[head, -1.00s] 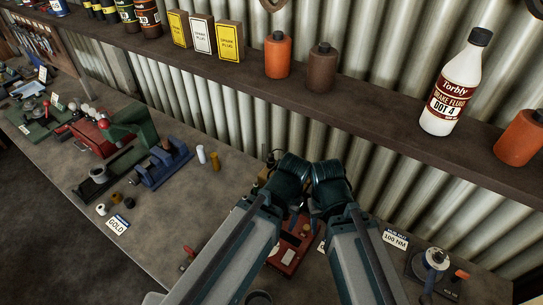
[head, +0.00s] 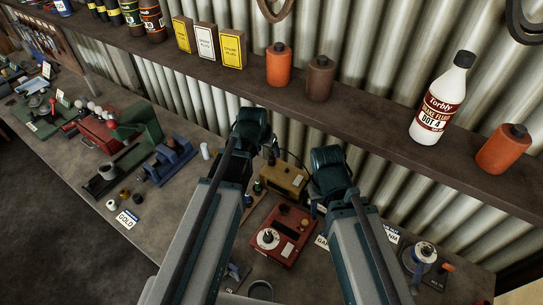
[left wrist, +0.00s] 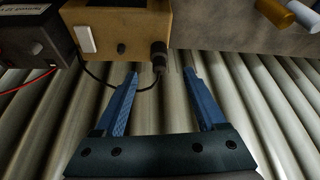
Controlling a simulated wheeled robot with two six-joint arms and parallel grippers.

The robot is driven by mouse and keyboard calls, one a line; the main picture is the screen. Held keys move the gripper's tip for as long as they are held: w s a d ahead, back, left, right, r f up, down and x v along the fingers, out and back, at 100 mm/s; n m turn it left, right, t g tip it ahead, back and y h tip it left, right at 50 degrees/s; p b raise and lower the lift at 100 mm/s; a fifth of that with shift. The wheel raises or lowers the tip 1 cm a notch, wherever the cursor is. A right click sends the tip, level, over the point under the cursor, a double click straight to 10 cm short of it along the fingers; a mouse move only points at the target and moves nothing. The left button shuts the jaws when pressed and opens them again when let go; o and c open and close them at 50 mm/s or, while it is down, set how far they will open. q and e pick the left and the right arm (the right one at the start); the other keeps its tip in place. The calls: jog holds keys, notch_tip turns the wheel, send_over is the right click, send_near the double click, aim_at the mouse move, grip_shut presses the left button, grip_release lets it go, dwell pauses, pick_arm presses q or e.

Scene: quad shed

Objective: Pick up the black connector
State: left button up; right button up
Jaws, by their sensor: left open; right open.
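The black connector (left wrist: 159,54) is a short dark cylinder at the right end of a tan box (left wrist: 118,28) in the left wrist view, with a black cable (left wrist: 118,85) looping below it. My left gripper (left wrist: 160,73) is open and empty, its blue fingertips on either side of the connector's lower end in the picture. I cannot tell whether they touch it or how far away it is. In the head view the tan box (head: 283,180) stands between my two arms; I cannot make out the connector there. My right gripper (head: 318,205) is open right of the box.
A red device with a dial (head: 283,238) sits in front of the tan box. A dark box (left wrist: 35,38) with a red wire is beside it. The corrugated wall (head: 270,125) is close behind, and a shelf (head: 350,115) with bottles runs above the bench.

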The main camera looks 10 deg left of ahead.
aim_at(271, 155)
pick_arm(q)
jog(key=shift+b+x, duration=1.15)
jog(key=shift+x, duration=0.1)
jog(key=b+x, duration=0.4)
jog(key=x, duration=0.1)
jog(key=shift+w+d+f+b, duration=0.1)
jog(key=shift+w+b, duration=0.05)
jog(key=shift+b, duration=0.25)
pick_arm(e)
notch_tip(271, 155, down, 7)
jog(key=shift+f, duration=0.1)
jog(key=shift+r, duration=0.2)
pick_arm(q)
jog(key=shift+c, duration=0.5)
grip_shut()
